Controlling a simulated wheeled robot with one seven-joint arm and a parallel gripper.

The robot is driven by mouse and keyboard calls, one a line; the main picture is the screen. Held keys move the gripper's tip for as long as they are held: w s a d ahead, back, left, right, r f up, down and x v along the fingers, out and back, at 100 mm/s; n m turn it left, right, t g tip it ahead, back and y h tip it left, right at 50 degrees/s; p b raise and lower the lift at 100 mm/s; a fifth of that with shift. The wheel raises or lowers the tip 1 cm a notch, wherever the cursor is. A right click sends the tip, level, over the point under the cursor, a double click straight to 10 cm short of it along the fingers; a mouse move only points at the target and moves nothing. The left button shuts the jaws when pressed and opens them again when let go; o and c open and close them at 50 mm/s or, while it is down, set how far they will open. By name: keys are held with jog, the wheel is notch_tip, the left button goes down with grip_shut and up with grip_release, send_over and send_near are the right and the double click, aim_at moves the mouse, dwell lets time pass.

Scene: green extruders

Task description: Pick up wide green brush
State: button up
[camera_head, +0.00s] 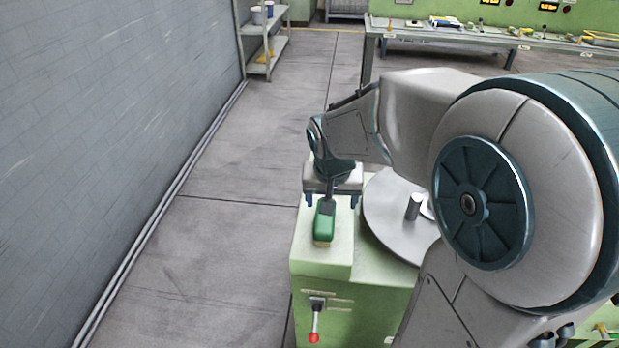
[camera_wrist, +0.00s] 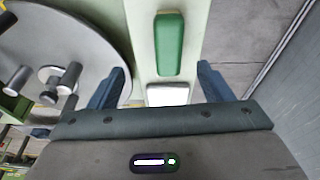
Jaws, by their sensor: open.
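The wide green brush (camera_head: 324,221) lies on top of a pale green machine cabinet (camera_head: 308,250), near its front. It has a green body with a lighter strip along its lower edge. My gripper (camera_head: 331,200) is above the cabinet, at the far end of the brush. In the wrist view the brush (camera_wrist: 169,44) lies ahead of and between the two blue fingers of my gripper (camera_wrist: 162,80), which are spread wide and empty. A pale grey-white piece (camera_wrist: 168,95) shows close to the near end of the brush; I cannot tell if it belongs to it.
A round grey metal disc (camera_head: 385,215) with a short upright cylinder (camera_head: 413,207) sits right of the brush. A lever with a red knob (camera_head: 313,337) is on the cabinet front. A grey wall (camera_head: 110,130) stands left, with open floor (camera_head: 225,250) between.

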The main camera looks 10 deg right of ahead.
aim_at(325, 218)
jog(key=shift+m, duration=0.3)
jog(key=w+f, duration=0.1)
jog(key=f, duration=0.2)
jog(key=w+f, duration=0.2)
jog(key=f, duration=0.1)
jog(key=w+f, duration=0.2)
jog(key=shift+f, duration=0.4)
jog(key=shift+w+x, duration=0.2)
jog(key=shift+x, duration=2.65)
jog(key=shift+d, duration=0.1)
jog(key=shift+r, duration=0.1)
jog(key=c, duration=1.1)
